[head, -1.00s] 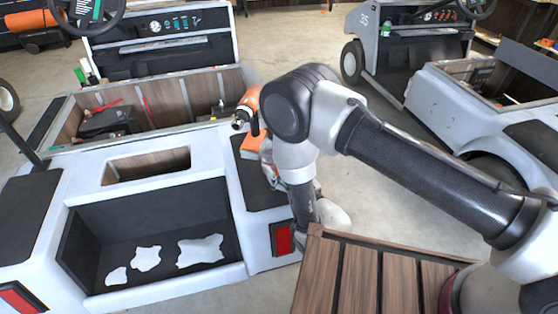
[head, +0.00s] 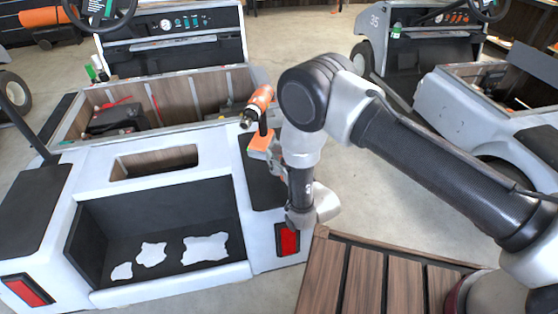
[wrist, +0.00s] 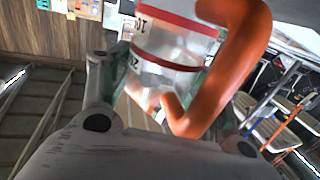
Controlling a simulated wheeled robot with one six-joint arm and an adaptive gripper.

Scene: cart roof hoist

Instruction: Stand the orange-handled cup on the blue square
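The orange-handled cup (wrist: 168,65) fills the middle of the wrist view. It is clear, with red bands and printed measuring marks. Its thick orange handle (wrist: 232,70) faces the camera and curves down between the finger bases. My gripper (wrist: 168,95) has one finger on each side of the cup and seems closed on it. The contact at the fingertips is partly hidden. In the head view, my gripper (head: 274,158) is low beside the cart's rear right corner, and I cannot make out the cup there. The blue square is not visible in any view.
An orange drill (head: 258,102) stands on the dark pad of the near cart (head: 205,160), close by my gripper. A wooden slatted surface (head: 350,275) is at the front right. A second cart (head: 480,120) stands at the right. Bare floor (head: 365,205) lies between them.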

